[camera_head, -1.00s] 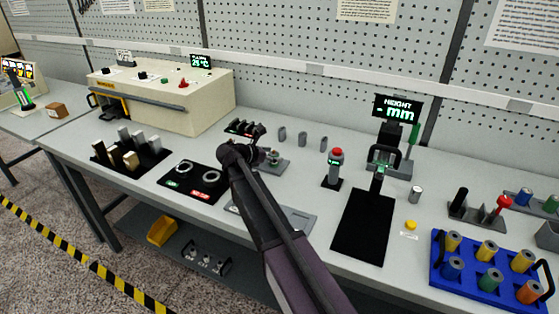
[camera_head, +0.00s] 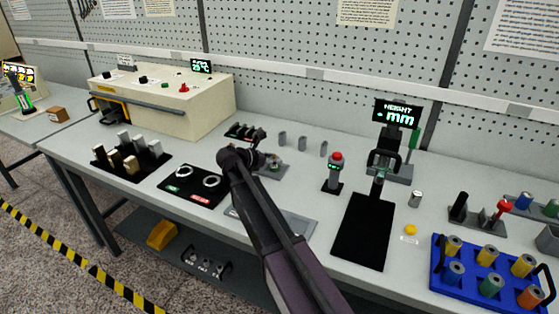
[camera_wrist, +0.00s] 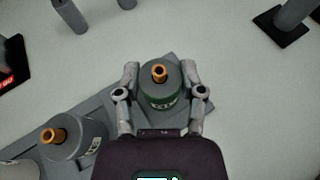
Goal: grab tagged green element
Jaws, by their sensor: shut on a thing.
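The green element (camera_wrist: 163,99) is a short grey cylinder with a green lettered band and a copper-coloured stub on top. In the wrist view it stands upright on a grey base, and my gripper (camera_wrist: 160,76) has one finger on each side of it, shut on it. In the head view my gripper (camera_head: 258,150) is above the middle of the bench, with the element small and partly hidden beside it. A second grey cylinder with a copper-coloured stub (camera_wrist: 75,138) stands lower left on the same base, its label only partly visible.
Several thin grey posts (camera_head: 302,144) stand behind my gripper. A red-topped device (camera_head: 335,172) and a black mat (camera_head: 362,232) are to the right. A blue tray (camera_head: 438,268) holds several coloured spools. A black pad with two rings (camera_head: 190,198) lies left.

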